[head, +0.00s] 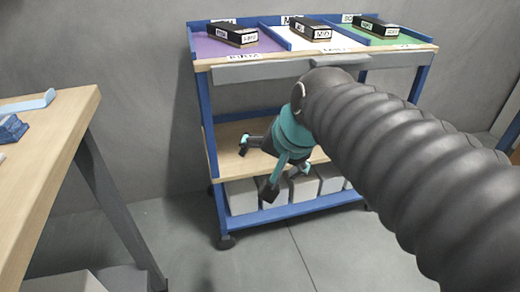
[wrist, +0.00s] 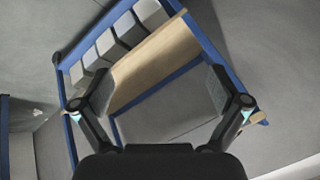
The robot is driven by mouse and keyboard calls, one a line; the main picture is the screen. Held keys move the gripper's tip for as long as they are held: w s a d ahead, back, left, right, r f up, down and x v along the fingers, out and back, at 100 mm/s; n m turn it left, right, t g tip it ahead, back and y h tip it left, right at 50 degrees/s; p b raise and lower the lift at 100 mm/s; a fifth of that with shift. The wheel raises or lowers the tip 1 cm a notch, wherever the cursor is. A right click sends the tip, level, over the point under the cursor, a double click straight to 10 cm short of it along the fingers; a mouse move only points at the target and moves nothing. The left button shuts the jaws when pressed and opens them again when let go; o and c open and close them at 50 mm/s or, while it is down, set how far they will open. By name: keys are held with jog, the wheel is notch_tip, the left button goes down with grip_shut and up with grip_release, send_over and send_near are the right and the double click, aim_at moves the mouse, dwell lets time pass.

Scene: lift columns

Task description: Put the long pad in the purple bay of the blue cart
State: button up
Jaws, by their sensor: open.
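The blue cart (head: 208,150) stands ahead with three bays on top. The purple bay (head: 205,47) is at the left, beside a white bay (head: 283,36) and a green bay (head: 415,40). A dark block with a pale label (head: 232,34) lies in the purple bay. Similar dark blocks lie in the white bay (head: 309,29) and the green bay (head: 376,27). I cannot tell which thing is the long pad; the labels are too small to read. My gripper (head: 258,168) is open and empty, below the cart top in front of the middle shelf. It also shows in the wrist view (wrist: 158,90).
A wooden table (head: 60,150) stands at the left, with a light blue strip (head: 30,104) and a blue object (head: 10,129) on it. Several grey bins (head: 242,197) fill the cart's bottom shelf. The middle shelf (head: 228,137) looks bare where visible. Floor between table and cart is clear.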

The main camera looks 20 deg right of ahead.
jog(key=s+d+f+n+g+h, duration=0.1)
jog(key=s+f+n, duration=0.5)
jog(key=s+f, duration=0.1)
jog(key=shift+s+d+n, duration=0.25)
jog(key=shift+s+n, duration=0.05)
jog(key=shift+s, duration=0.3)
jog(key=shift+c, duration=0.3)
